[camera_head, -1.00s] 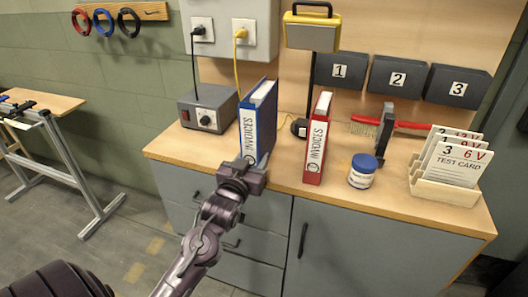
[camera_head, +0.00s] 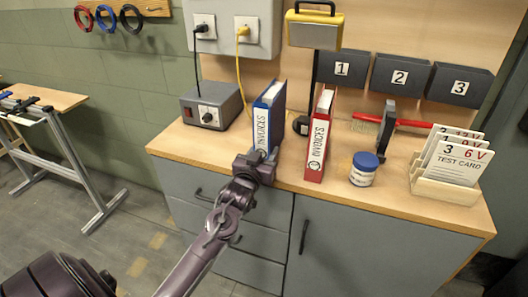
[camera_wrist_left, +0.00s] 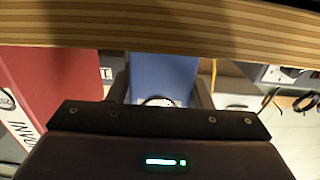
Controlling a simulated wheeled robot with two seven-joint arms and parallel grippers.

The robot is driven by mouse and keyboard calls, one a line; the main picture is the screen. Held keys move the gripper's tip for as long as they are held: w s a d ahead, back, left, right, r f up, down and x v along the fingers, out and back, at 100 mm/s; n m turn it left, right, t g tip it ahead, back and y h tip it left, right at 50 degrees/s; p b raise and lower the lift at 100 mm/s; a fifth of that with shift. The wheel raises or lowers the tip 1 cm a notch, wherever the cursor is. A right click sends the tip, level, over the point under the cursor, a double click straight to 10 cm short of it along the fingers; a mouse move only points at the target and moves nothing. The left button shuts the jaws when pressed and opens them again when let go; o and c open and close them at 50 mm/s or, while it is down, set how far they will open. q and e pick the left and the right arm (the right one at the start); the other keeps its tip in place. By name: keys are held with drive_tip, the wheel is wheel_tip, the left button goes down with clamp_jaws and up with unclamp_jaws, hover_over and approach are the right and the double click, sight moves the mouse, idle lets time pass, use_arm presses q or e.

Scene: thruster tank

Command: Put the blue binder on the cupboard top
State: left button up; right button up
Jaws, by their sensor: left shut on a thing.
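The blue binder (camera_head: 271,112) is upright at the front part of the wooden cupboard top (camera_head: 340,170), its white spine label facing me. I cannot tell whether its base rests on the top or is slightly above it. My left gripper (camera_head: 264,161) is shut on the lower front of the blue binder. In the left wrist view the blue binder (camera_wrist_left: 163,75) is between my fingers, and its far parts are hidden. My right gripper is not in view.
A red binder (camera_head: 319,138) stands close to the right of the blue one. A grey power box (camera_head: 212,105) is at the left, a blue-lidded jar (camera_head: 363,170) and a test card rack (camera_head: 445,188) at the right. A brush with a red handle (camera_head: 400,122) lies behind.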

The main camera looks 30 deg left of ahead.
use_arm(q)
drive_tip(key=o, duration=1.3)
drive_tip(key=b+v, duration=0.1)
drive_tip(key=v, duration=1.1)
drive_tip(key=shift+f, duration=0.1)
